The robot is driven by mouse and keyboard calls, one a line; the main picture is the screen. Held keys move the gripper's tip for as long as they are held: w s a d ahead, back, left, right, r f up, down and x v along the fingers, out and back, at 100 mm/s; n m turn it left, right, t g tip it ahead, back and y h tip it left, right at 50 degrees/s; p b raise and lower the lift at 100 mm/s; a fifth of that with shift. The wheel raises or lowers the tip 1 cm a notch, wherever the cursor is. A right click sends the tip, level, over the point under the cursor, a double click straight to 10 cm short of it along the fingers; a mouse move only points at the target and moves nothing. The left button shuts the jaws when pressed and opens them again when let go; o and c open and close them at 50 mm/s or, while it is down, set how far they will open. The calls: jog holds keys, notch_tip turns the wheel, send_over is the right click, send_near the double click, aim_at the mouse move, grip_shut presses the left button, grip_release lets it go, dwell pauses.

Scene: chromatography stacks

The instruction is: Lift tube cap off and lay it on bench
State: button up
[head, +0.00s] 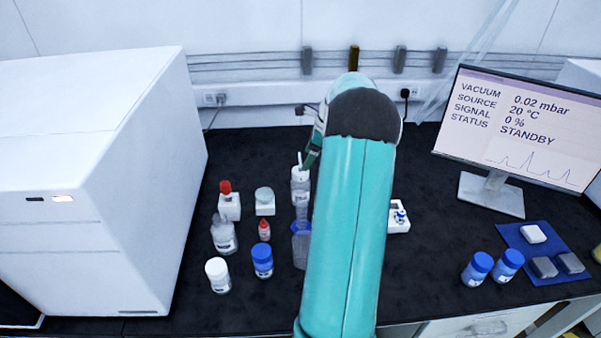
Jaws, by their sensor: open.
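A red cap (226,187) sits upright above a small white block (230,208) on the dark bench (270,310), left of my arm. Any tube under the cap is too small to make out. My gripper (309,155) is mostly hidden behind my teal arm. Its visible part is at the back, near the top of a white-capped bottle (300,188), well right of the red cap. I cannot tell whether it touches that bottle. Nothing shows held in it.
A second white block with a pale round top (265,196), a clear bottle (223,236), a small red-topped bottle (264,230), a white-capped jar (217,275) and a blue-capped jar (262,261) stand close together. A large white instrument (90,180) bounds the left. A monitor (515,130) stands right.

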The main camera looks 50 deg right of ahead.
aim_at(298, 175)
jog(key=x, duration=0.5)
jog(key=shift+a+f, duration=0.15)
jog(key=shift+f, duration=0.2)
jog(key=shift+s, duration=0.1)
jog(key=shift+c, duration=0.4)
jog(key=c, duration=1)
